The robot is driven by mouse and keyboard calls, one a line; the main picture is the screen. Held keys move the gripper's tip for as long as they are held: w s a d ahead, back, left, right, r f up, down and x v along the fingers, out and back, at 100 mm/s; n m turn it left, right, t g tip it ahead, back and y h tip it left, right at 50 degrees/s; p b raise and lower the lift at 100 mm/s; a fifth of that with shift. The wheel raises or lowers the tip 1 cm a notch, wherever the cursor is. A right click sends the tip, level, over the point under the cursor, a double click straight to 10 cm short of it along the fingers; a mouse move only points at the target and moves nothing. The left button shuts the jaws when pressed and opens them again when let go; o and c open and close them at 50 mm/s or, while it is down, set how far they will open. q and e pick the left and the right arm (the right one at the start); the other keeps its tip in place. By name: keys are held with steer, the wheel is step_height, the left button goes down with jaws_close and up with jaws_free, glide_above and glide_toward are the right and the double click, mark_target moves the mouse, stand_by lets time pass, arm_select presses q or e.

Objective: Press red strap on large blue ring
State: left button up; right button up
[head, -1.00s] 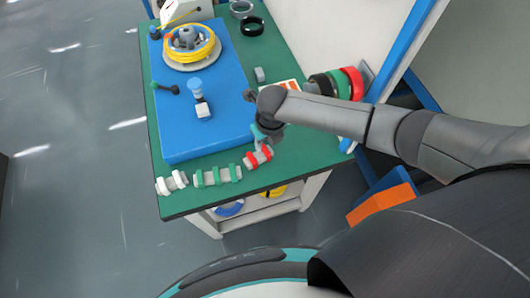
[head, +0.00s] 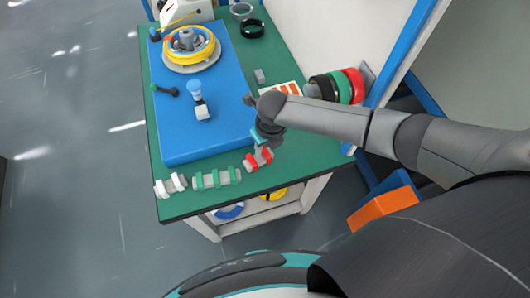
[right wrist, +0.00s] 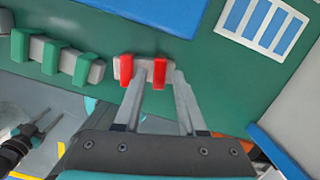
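Two red straps sit on a short pale holder near the front edge of the green table; one red strap (head: 265,155) shows beside my right gripper (head: 262,145). In the right wrist view, the right-hand red strap (right wrist: 160,72) lies between the two fingertips of my right gripper (right wrist: 161,80), which look apart. The other red strap (right wrist: 126,70) is just left of the left finger. Contact with the strap cannot be told. A large blue ring (head: 229,211) lies on the shelf under the table. A dark pronged part at the right wrist view's lower left may be my left gripper (right wrist: 42,130).
Green straps (head: 216,178) and white straps (head: 170,185) stand in line to the left. A blue board (head: 225,105) carries a yellow cable spool (head: 188,45). Red, green and black rolls (head: 354,84) are at the right. A yellow ring (head: 273,193) is on the shelf.

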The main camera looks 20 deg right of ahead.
steer(key=shift+f+b, duration=0.6)
steer(key=shift+f, duration=0.25)
steer(key=shift+r+p, duration=0.2)
steer(key=shift+p, duration=0.1)
steer(key=shift+c, duration=0.3)
jaws_close()
step_height(320, 180, up, 8)
steer(key=p, duration=0.7)
steer(key=shift+p, duration=0.4)
